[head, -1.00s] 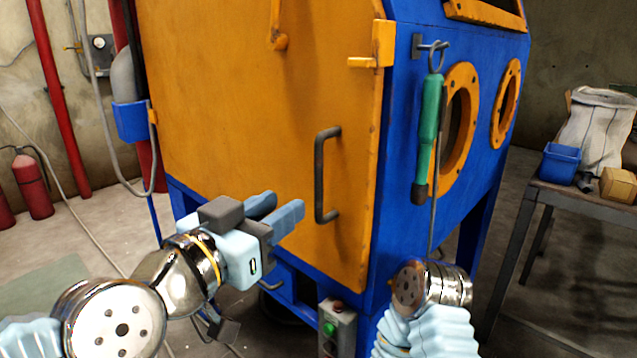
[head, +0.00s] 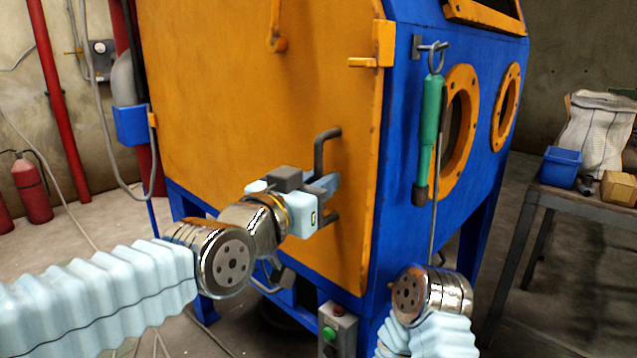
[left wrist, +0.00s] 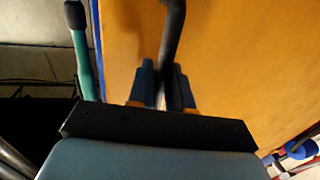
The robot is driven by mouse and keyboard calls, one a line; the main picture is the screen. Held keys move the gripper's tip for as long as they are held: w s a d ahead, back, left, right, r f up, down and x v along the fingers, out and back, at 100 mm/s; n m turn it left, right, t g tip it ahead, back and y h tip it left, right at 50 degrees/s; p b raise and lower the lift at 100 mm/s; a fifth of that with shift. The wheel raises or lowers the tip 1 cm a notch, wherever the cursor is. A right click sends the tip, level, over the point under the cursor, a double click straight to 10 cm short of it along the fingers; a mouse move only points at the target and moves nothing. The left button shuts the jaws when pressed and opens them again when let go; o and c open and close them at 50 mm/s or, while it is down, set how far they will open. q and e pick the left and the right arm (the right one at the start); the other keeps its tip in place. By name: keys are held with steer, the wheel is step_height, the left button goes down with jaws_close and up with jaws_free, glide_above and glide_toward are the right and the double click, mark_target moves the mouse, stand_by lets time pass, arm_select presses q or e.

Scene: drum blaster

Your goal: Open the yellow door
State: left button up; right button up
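The yellow door (head: 230,110) is the broad orange-yellow panel on the blue cabinet's front, and it looks closed. Its dark bar handle (head: 321,155) stands upright near the door's right edge. My left gripper (head: 328,188) is at the lower part of this handle. In the left wrist view, the handle (left wrist: 173,35) runs down between the two fingers of the left gripper (left wrist: 164,82). A thin light gap shows between one finger and the bar, so the fingers look open around it. The gripper hides part of the handle. My right gripper is out of view; only its arm shows at the bottom.
The blue cabinet side (head: 400,130) carries a green-handled tool (head: 429,125) on a hook. A yellow latch (head: 380,48) sits at the door's upper right edge. A button box (head: 337,328) is below the door. A table (head: 560,194) stands at the right.

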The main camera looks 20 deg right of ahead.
arm_select(q)
jaws_close()
steer(key=s+a+b, duration=0.2)
steer(key=a+b, duration=0.1)
steer(key=a, duration=1)
steer(key=s+a+b, duration=0.3)
steer(key=a, duration=1.1)
steer(key=s+a+b, duration=0.2)
steer(key=a+b, duration=0.2)
steer(key=a, duration=1)
steer(key=shift+s+a, duration=0.15)
steer(key=shift+s, duration=0.1)
